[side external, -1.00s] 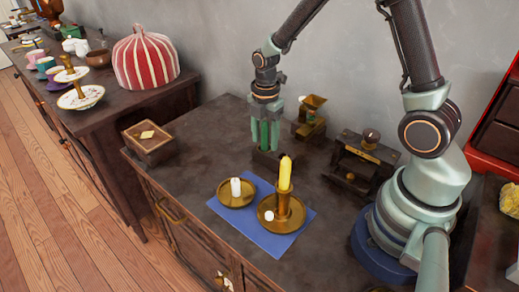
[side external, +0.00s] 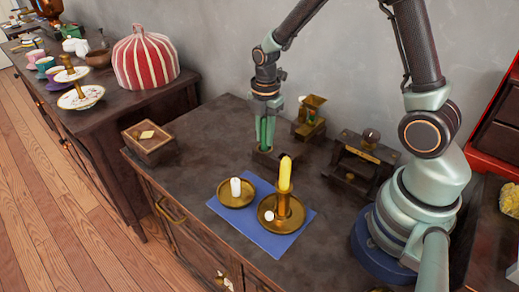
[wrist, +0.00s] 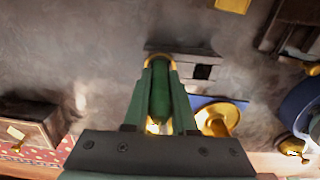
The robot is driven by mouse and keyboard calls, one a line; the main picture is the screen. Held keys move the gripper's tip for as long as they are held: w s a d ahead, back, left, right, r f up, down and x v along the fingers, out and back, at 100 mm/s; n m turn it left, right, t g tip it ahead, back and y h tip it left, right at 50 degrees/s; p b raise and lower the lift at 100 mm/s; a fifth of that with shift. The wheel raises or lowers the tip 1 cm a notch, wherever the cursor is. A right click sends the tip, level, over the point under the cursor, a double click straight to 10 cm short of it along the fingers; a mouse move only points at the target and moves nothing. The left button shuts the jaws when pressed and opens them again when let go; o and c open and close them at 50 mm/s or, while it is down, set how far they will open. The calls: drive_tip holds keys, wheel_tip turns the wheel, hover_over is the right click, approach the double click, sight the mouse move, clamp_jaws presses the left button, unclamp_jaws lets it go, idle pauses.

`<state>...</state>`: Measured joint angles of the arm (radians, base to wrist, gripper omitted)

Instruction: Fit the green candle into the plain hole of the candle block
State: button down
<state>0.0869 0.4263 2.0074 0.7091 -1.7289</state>
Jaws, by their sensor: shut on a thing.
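My gripper (side external: 265,132) is shut on the green candle (wrist: 160,92), which stands upright between its fingers. In the side view the candle (side external: 264,130) is mostly covered by the fingers, and its lower end is over the dark candle block (side external: 268,158). In the wrist view the block (wrist: 186,58) lies beyond the fingertips, with a dark square opening to the right of the candle. A gold-coloured edge shows around the fingertips at the candle's far end. I cannot tell whether the candle's end is in a hole.
A blue mat (side external: 256,238) in front carries a brass dish (side external: 228,201) with a white candle and a brass candlestick (side external: 290,212) with a yellow candle. A wooden box (side external: 150,151) stands left, a brass-topped grinder (side external: 309,122) behind right.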

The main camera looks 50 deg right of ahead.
wheel_tip(320, 180, up, 18)
hover_over(274, 158)
drive_tip(key=s+d, duration=0.2)
wheel_tip(274, 158, down, 19)
drive_tip(key=shift+w+r, duration=0.1)
drive_tip(key=shift+w, duration=0.05)
idle(0.6)
drive_tip(key=shift+f, duration=0.2)
drive_tip(key=c, duration=0.7)
unclamp_jaws()
